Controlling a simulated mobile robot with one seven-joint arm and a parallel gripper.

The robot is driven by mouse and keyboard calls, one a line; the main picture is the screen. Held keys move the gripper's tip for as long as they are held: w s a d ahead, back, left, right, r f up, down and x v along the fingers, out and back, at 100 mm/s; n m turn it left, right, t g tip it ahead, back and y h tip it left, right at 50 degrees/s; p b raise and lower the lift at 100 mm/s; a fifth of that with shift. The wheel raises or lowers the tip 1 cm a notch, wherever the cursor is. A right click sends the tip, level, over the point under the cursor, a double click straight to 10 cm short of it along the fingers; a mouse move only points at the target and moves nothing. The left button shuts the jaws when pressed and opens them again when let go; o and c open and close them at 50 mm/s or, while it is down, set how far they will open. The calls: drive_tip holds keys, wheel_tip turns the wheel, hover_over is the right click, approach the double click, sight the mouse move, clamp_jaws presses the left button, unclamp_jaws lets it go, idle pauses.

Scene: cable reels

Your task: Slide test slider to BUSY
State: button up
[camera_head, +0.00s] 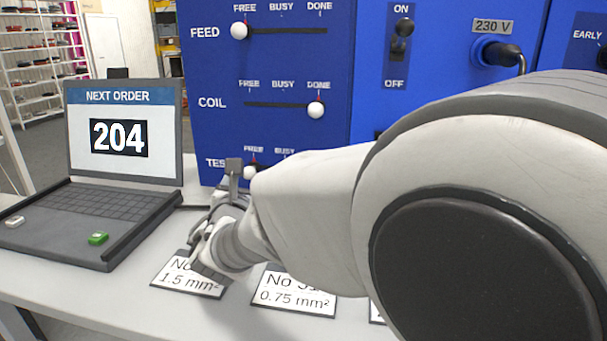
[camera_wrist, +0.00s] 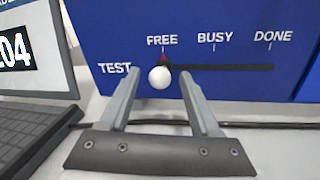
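The test slider's white knob (camera_wrist: 159,77) sits at the left end of its dark slot (camera_wrist: 235,67), under the FREE mark, on the blue panel (camera_wrist: 120,40). In the head view the knob (camera_head: 249,173) shows just right of a finger, and my arm hides the rest of the slot. My gripper (camera_wrist: 157,78) is open in the wrist view, one finger on each side of the knob with gaps between. I cannot tell whether the fingertips reach past the knob's front. BUSY stands at the middle of the slot and DONE at the right end.
Above are the feed slider (camera_head: 239,31) at FREE and the coil slider (camera_head: 316,110) at DONE. A laptop (camera_head: 124,130) showing 204 stands at left. Labels lie on the table below, including a 0.75 mm² card (camera_head: 295,300). A plugged cable (camera_head: 503,55) is at upper right.

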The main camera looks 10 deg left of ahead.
clamp_jaws()
idle(1.3)
